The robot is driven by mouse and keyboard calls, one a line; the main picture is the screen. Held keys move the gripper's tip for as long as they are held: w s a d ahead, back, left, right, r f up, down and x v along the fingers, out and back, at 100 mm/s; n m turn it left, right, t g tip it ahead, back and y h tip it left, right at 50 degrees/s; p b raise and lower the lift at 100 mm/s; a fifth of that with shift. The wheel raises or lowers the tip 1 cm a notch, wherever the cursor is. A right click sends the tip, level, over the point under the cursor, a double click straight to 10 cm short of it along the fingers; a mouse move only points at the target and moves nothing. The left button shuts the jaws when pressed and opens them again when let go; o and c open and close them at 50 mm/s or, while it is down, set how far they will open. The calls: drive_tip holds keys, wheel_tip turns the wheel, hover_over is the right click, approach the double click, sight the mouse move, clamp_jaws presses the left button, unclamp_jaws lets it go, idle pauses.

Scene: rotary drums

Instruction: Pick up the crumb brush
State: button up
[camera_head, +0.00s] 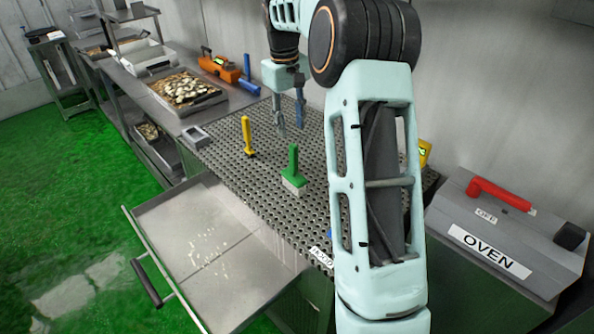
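A brush with a green upright handle and a pale block-shaped base (293,170) stands on the perforated metal worktop (225,152), right of the middle. It looks like the crumb brush. My gripper (290,128) points down above the worktop, behind the green-handled brush and apart from it. Its fingers look spread with nothing between them. A yellow-handled tool (247,136) stands on the worktop to the left of the brush. My arm hides the right part of the worktop.
An open metal drawer (165,215) with pale crumbs juts out in front of the worktop. A grey box labelled OVEN (510,232) with a red handle stands at right. A filled tray (188,88), an orange tool (220,66) and a blue item (249,86) lie farther back.

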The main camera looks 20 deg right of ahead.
sight(295, 145)
drive_tip(key=shift+s+d+f+n+y, duration=0.15)
drive_tip(key=shift+d+f+n+y, duration=0.2)
drive_tip(key=shift+d, duration=0.2)
wheel_tip(295, 145, down, 6)
drive_tip(key=shift+r, duration=0.1)
drive_tip(key=f, duration=0.1)
drive_tip(key=f+p, duration=0.1)
drive_tip(key=f, duration=0.3)
drive_tip(key=shift+a+f, duration=0.1)
drive_tip(key=shift+a, duration=0.2)
clamp_jaws()
